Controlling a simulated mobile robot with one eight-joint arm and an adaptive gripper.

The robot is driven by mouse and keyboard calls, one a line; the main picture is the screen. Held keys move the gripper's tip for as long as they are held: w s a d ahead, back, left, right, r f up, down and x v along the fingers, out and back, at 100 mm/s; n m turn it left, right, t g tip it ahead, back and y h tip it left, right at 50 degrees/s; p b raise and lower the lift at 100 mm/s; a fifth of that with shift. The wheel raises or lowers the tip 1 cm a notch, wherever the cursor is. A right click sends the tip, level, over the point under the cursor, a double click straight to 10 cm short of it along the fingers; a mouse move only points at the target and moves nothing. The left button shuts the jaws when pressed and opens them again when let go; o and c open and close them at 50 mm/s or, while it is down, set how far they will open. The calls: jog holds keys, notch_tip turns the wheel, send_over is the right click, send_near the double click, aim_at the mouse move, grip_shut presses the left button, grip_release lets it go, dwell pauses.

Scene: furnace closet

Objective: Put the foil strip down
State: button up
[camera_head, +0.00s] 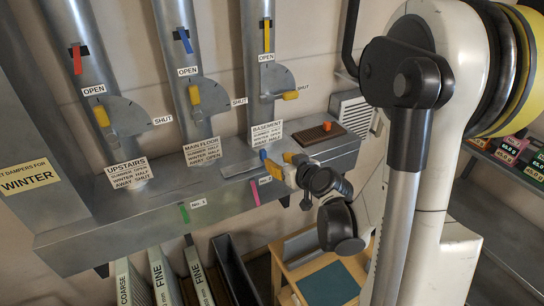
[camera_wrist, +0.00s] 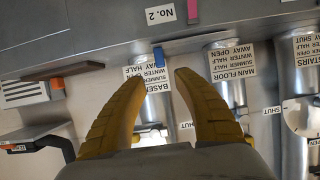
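A thin grey strip (camera_head: 238,166), which looks like the foil strip, lies on the grey duct top (camera_head: 160,197) below the basement label. A small blue tab (camera_head: 263,155) is beside it. The blue tab also shows in the wrist view (camera_wrist: 158,57), just beyond and between my fingertips. My gripper (camera_head: 281,164) is at the duct's front right, close to the tab. Its yellow fingers (camera_wrist: 160,78) are spread, with nothing seen held between them. In the head view the fingers and wrist hide part of the strip's right end.
Three duct pipes with yellow damper handles rise behind. A dark brown mat (camera_head: 318,134) with an orange block lies at the duct's right end. Pink (camera_head: 254,192) and green (camera_head: 184,213) tabs hang on its front. Filters (camera_head: 163,276) and a wooden table (camera_head: 288,272) stand below.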

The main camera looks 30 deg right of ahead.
jog(key=s+a+r+g, duration=0.3)
jog(key=s+a, duration=0.4)
jog(key=s, duration=0.3)
jog(key=s+a+r+g, duration=0.3)
jog(key=s+a, duration=0.3)
jog(key=s, duration=0.5)
jog(key=shift+a+r+g, duration=0.15)
jog(key=shift+a+g, duration=0.15)
jog(key=shift+a, duration=0.05)
jog(key=shift+d, duration=0.1)
